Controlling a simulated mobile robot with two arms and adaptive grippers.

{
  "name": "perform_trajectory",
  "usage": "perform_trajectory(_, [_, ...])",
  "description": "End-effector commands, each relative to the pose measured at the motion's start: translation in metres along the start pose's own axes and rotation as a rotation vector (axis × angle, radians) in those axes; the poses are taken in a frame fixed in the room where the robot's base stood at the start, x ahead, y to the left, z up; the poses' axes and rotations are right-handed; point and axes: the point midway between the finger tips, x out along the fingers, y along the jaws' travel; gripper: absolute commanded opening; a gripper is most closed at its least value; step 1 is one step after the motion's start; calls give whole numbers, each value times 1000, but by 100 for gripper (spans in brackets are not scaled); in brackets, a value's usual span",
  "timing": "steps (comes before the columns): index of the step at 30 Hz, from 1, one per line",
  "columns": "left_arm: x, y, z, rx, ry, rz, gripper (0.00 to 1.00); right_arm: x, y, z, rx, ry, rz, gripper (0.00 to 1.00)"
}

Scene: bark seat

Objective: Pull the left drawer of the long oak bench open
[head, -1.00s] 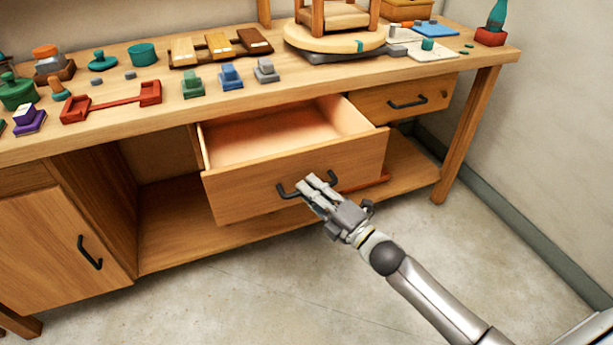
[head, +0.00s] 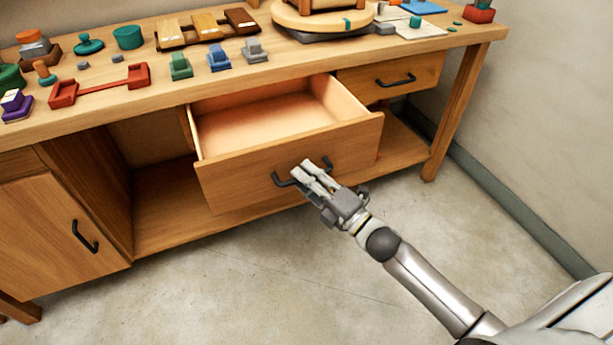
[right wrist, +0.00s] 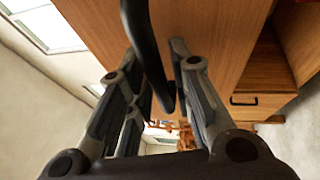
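The long oak bench (head: 60,135) runs across the head view. Its left drawer (head: 232,190) stands pulled out, its empty pale interior showing. Its black bar handle (head: 283,180) is on the drawer front. My right gripper (head: 312,167) is at the handle, its fingers either side of the bar and shut on it. In the right wrist view the handle (right wrist: 143,45) runs between the two fingers (right wrist: 155,60) in front of the wooden drawer front. My left gripper is not in view.
The right drawer (head: 425,72) is shut. A cabinet door (head: 45,240) with a black handle is shut at the left. Blocks, toys and a round turntable (head: 290,17) stand on the bench top. The floor (head: 230,290) in front is clear.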

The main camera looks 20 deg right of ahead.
Motion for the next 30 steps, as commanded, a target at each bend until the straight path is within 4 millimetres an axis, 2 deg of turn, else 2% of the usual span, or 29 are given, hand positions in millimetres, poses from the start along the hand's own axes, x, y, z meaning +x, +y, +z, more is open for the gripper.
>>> perform_trajectory(8, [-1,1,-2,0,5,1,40,-7,0,0,0,-1,-1,21])
perform_trajectory(11, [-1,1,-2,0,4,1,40,-18,-1,0,0,0,-2,21])
perform_trajectory(24, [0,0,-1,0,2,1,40,-93,-1,0,1,-1,-3,21])
perform_trajectory(30, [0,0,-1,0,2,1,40,-114,-1,0,1,-1,-1,21])
